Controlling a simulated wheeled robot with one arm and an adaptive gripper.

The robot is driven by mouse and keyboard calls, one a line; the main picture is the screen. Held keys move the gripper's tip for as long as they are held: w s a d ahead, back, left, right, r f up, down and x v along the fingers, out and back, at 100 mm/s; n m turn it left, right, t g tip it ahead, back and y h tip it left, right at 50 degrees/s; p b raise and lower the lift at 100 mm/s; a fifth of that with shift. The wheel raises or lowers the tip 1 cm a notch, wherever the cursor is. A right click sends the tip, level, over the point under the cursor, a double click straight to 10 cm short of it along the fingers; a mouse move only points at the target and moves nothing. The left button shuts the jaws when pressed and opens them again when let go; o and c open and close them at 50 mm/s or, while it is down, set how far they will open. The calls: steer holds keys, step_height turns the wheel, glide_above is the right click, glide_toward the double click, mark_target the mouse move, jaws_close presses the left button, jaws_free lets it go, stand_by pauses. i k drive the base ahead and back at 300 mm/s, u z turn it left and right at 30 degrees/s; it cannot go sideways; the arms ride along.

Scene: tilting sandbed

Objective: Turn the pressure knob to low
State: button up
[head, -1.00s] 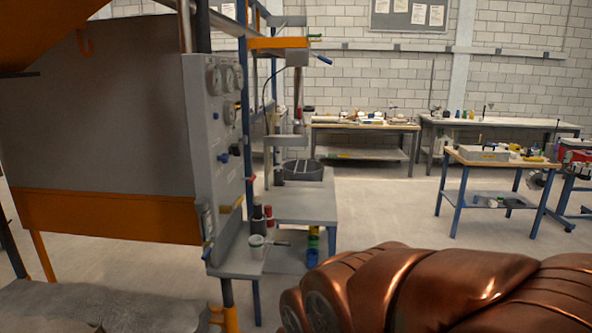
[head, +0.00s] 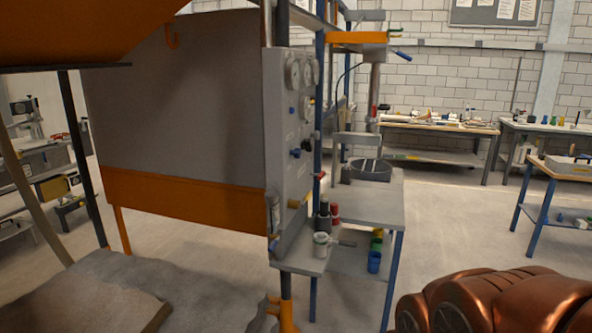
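A grey control panel (head: 284,120) stands upright at the middle of the head view, seen at a steep angle. Several round gauges (head: 293,74) sit near its top. Small blue knobs show on its face, one of them (head: 296,153) about halfway down. A red part (head: 319,175) shows by the panel's right edge. I cannot tell which knob sets the pressure, and any labels are too small to read. My copper-coloured arm fills the lower right corner, well apart from the panel. My gripper's fingers are not in view.
An orange-framed sandbed rig (head: 185,200) stands left of the panel. A grey bench (head: 365,205) with cans and cups stands just right of it. A workbench (head: 570,170) is at the far right. The floor (head: 450,230) between the benches is clear.

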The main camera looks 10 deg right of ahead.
mark_target(297, 153)
steer(key=z, duration=0.65)
steer(key=i, duration=1.1)
steer(key=u, duration=1)
